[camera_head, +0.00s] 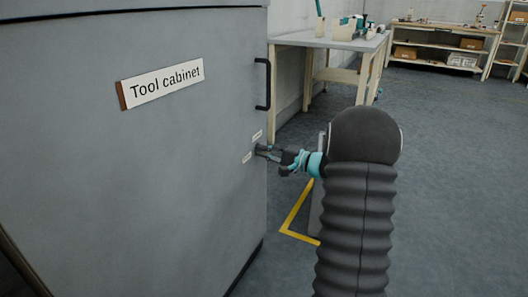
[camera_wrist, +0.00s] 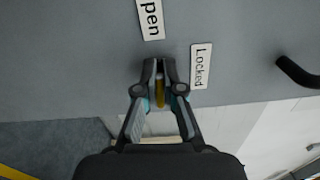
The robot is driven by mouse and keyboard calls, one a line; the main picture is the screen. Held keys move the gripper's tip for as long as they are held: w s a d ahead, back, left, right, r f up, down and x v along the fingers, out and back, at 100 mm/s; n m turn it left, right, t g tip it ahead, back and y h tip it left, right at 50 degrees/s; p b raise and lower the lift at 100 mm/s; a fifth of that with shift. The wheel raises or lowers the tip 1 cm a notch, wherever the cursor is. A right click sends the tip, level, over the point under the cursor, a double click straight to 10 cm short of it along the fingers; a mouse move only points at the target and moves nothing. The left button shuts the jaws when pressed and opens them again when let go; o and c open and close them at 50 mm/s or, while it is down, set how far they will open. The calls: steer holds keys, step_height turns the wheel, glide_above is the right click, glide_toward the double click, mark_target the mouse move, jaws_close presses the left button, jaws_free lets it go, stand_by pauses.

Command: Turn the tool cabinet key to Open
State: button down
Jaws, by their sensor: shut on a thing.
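The grey tool cabinet (camera_head: 190,120) fills the left of the head view, with a "Tool cabinet" sign (camera_head: 165,83) on its door. My gripper (camera_head: 262,150) reaches the door near its right edge, by two small labels. In the wrist view my gripper (camera_wrist: 160,72) is shut on a brass-coloured key (camera_wrist: 160,92), with one finger on each side. The "Locked" label (camera_wrist: 200,66) is right of the fingertips. A label partly cut off, reading "pen" (camera_wrist: 151,18), is above them. The lock and the key's exact angle are mostly hidden by the fingers.
A black door handle (camera_head: 262,84) stands out above the labels; it also shows at the right of the wrist view (camera_wrist: 298,73). A workbench (camera_head: 335,42) stands behind the cabinet, and shelves (camera_head: 440,45) at the back. Yellow floor tape (camera_head: 296,210) lies nearby. The floor at right is clear.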

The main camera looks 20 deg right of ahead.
steer(key=shift+n, duration=0.6)
steer(key=c, duration=1.3)
jaws_free()
steer(key=shift+d, duration=0.1)
steer(key=v, duration=1.2)
